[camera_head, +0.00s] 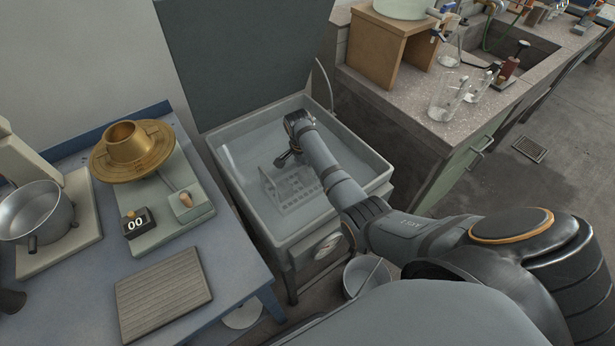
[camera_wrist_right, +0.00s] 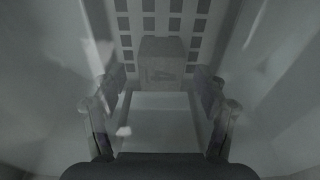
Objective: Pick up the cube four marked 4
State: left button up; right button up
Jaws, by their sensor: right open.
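In the head view my right gripper (camera_head: 287,157) reaches down into the pale tub of the bath (camera_head: 240,205), above a slotted rack (camera_head: 300,197). The cube cannot be made out in the head view. My left gripper is not in view.
The tub's walls surround my right gripper, and its raised lid (camera_head: 245,55) stands behind. A blue table (camera_head: 85,310) on the left holds a pan (camera_head: 36,212), a brass vessel (camera_head: 133,150) and a ridged mat (camera_head: 163,293). A stone counter (camera_head: 415,95) with glassware stands right.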

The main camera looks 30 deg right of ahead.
aim_at(307, 172)
jog(key=f, duration=0.3)
jog(key=shift+w+d, duration=0.1)
jog(key=shift+d, duration=0.1)
jog(key=shift+r, duration=0.1)
jog(key=c, duration=1.5)
